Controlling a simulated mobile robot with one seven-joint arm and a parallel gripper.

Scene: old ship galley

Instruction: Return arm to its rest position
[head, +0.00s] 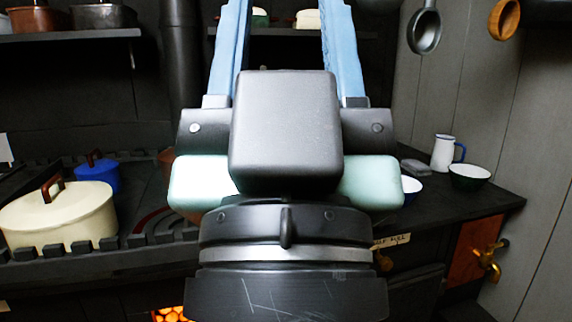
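My gripper (284,14) fills the middle of the head view, seen from its wrist side and pointing up and away. Its two blue fingers stand wide apart, and their tips reach the top edge of the picture. I see nothing held between them; a back shelf with some pots shows through the gap. My dark wrist and its pale green side parts hide the middle of the stove and counter. The rest of my arm is out of view.
A cream pot (62,222) and a blue pot (99,175) stand on the stove at left. A white jug (446,153) and a dark bowl (470,178) stand on the right counter (445,205). A metal ladle (424,32) hangs at upper right. Embers (170,315) glow below.

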